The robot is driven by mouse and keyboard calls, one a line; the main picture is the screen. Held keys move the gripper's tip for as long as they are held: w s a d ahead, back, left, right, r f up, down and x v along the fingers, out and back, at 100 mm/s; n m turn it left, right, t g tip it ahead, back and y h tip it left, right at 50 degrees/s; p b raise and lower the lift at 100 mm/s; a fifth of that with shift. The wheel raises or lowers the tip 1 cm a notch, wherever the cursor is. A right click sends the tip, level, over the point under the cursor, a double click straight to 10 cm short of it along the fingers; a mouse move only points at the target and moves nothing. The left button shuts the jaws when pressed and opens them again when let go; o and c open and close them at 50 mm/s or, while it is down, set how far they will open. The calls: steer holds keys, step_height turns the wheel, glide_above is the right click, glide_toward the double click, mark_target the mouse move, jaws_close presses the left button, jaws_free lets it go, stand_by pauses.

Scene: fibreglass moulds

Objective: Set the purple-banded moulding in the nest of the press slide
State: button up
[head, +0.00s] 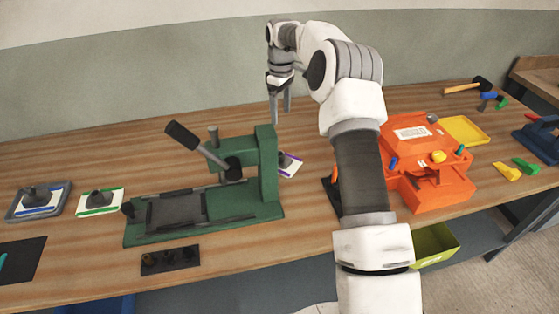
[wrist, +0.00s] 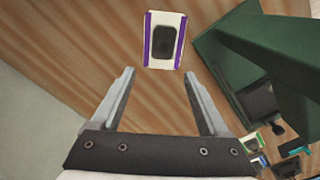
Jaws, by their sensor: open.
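The purple-banded moulding (head: 291,167) lies on the bench just behind the green press (head: 266,170), which hides part of it in the head view. In the wrist view the moulding (wrist: 148,42) is white with purple bands along two sides and a dark raised block in its middle. My gripper (head: 281,117) is open and empty above the bench behind the press. In the wrist view the moulding shows beyond the gap between my fingertips (wrist: 160,73), apart from them. The press slide (head: 176,209) is a dark framed plate at the press's front left, with nothing seen on it.
A green-banded moulding (head: 101,202) and a blue-banded one (head: 40,201) on a grey tray lie left of the press. The press lever (head: 200,147) sticks up leftward. An orange machine (head: 425,170) stands right. A dark block with knobs (head: 170,260) lies in front.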

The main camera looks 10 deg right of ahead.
glide_above(280, 152)
steer(key=f, duration=1)
steer(key=shift+s+f, duration=0.2)
steer(key=shift+f, duration=0.2)
steer(key=shift+s+a+f+p, duration=0.15)
steer(key=shift+f+p, duration=0.2)
steer(key=shift+f, duration=1.05)
steer(key=shift+s+a+f+p, duration=0.15)
steer(key=shift+f+p, duration=0.15)
steer(key=shift+f, duration=1.05)
jaws_close()
steer(key=shift+d+r, duration=0.1)
